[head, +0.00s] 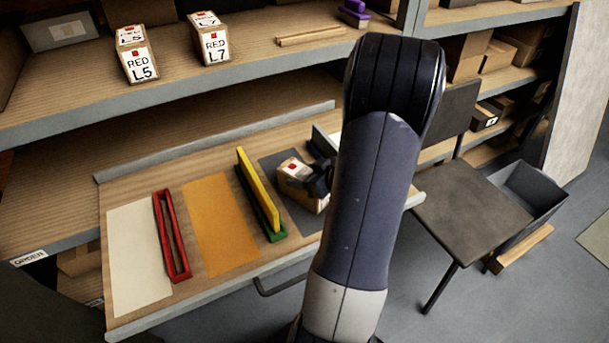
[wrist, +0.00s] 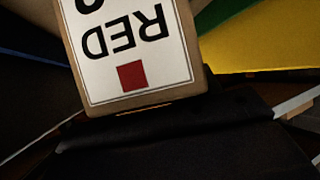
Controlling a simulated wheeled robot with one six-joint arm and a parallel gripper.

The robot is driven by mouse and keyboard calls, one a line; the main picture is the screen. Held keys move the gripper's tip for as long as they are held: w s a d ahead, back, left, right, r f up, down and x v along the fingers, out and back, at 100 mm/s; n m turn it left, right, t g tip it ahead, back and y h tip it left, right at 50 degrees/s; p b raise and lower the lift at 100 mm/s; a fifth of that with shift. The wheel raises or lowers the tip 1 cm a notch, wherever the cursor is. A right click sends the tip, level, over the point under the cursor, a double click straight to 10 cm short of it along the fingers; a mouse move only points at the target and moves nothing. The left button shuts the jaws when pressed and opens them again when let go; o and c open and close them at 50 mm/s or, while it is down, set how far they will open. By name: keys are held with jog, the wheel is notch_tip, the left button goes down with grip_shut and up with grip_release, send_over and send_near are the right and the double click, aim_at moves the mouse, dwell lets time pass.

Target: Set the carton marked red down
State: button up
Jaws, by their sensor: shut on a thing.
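A brown carton (head: 296,181) with a white label and a red square is at the dark grey panel (head: 281,160) on the pulled-out shelf. My gripper (head: 319,181) is shut on it from the right, partly hidden by my arm. I cannot tell whether the carton touches the panel or hangs just above it. In the wrist view the carton (wrist: 133,45) fills the upper middle; its label reads RED upside down, with the character beyond it cut off.
A yellow bar (head: 259,187) in a green holder (head: 273,227) stands just left of the carton. Orange (head: 221,222) and white (head: 137,256) panels and a red frame (head: 171,235) lie further left. Cartons RED L5 (head: 138,56) and RED L7 (head: 209,40) stand on the upper shelf.

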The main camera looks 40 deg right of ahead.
jog(key=shift+f, duration=0.1)
jog(key=o, duration=1.6)
jog(key=shift+s+d+r, duration=0.1)
jog(key=shift+s+r, duration=0.2)
jog(key=shift+r, duration=0.05)
jog(key=p+v, duration=0.2)
jog(key=v, duration=0.9)
jog(key=shift+s+p, duration=0.2)
jog(key=shift+p, duration=0.15)
